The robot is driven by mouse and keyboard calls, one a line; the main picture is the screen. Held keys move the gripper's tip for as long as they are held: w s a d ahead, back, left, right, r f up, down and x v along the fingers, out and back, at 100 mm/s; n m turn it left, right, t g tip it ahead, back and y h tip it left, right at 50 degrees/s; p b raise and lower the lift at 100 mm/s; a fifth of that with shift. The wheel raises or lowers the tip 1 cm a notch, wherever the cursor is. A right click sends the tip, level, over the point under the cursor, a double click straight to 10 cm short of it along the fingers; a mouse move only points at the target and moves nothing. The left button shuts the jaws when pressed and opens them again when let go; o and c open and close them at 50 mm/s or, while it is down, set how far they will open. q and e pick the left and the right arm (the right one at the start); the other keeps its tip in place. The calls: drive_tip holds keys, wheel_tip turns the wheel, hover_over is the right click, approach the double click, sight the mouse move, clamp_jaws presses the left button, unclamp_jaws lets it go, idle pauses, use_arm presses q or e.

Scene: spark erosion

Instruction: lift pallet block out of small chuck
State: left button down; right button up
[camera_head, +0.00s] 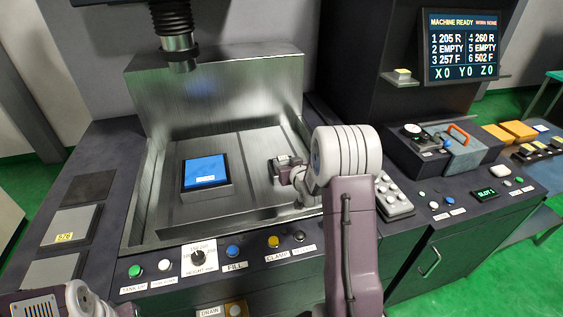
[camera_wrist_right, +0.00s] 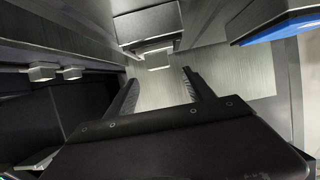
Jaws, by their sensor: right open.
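My right gripper (camera_wrist_right: 159,76) is open, its two dark fingers apart with nothing between them. In the head view my right arm reaches into the machine tank, and the gripper (camera_head: 284,168) is small and partly hidden by its own wrist. A blue-topped block (camera_head: 206,170) sits on the tank floor to the left. My left gripper is out of view.
The metal tank walls (camera_head: 150,190) surround the work area. A black machine head (camera_head: 181,50) hangs above the back. A control panel with buttons (camera_head: 235,251) runs along the front. A screen (camera_head: 462,45) reads "MACHINE READY". Bare tank floor (camera_head: 246,190) separates the blue-topped block from my gripper.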

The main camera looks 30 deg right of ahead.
sight(283, 157)
drive_tip(key=x, duration=0.3)
drive_tip(key=p+x, duration=0.1)
drive_tip(key=x, duration=0.3)
drive_tip(key=shift+w+f, duration=0.2)
drive_tip(key=shift+f, duration=0.15)
drive_tip(key=shift+s+r, duration=0.2)
drive_tip(key=shift+s, duration=0.05)
drive_tip(key=c, duration=0.7)
drive_tip(key=shift+w, duration=0.1)
clamp_jaws()
